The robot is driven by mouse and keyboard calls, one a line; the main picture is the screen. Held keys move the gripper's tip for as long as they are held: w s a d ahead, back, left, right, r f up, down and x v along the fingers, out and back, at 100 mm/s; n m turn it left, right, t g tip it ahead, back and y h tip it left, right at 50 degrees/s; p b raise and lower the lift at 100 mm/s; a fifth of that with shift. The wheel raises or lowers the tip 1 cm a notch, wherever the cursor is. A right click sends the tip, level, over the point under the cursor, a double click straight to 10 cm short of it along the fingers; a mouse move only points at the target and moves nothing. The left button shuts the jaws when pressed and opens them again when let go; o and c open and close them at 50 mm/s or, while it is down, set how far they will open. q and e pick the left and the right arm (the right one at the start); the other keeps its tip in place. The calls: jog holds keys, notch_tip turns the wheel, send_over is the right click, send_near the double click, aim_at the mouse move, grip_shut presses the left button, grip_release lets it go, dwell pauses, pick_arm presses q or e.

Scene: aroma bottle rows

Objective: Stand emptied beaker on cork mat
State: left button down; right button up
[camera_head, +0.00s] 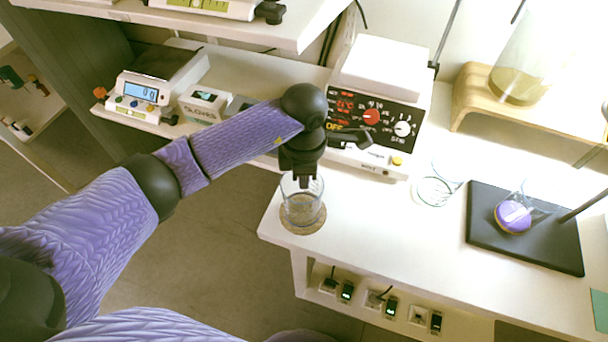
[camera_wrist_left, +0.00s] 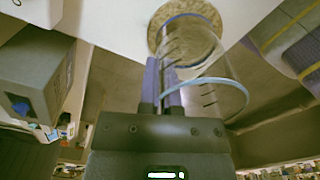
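The clear, empty-looking glass beaker (camera_head: 302,205) is upright over the round cork mat (camera_head: 303,226) at the front left corner of the white bench. My left gripper (camera_head: 303,180) is above it, pointing down at its rim. In the left wrist view, the fingers (camera_wrist_left: 162,88) are close together at one side of the beaker (camera_wrist_left: 200,75), with its wall between them. The beaker's base overlaps the cork mat (camera_wrist_left: 158,40) there; I cannot tell whether it touches or hovers just above. My right gripper is not in view.
A hotplate stirrer (camera_head: 375,95) stands behind the gripper. A scale (camera_head: 140,93) is at left. The bench edge is close to the mat.

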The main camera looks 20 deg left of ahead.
pick_arm(q)
jog(key=shift+f, duration=0.2)
jog(key=c, duration=0.8)
grip_release()
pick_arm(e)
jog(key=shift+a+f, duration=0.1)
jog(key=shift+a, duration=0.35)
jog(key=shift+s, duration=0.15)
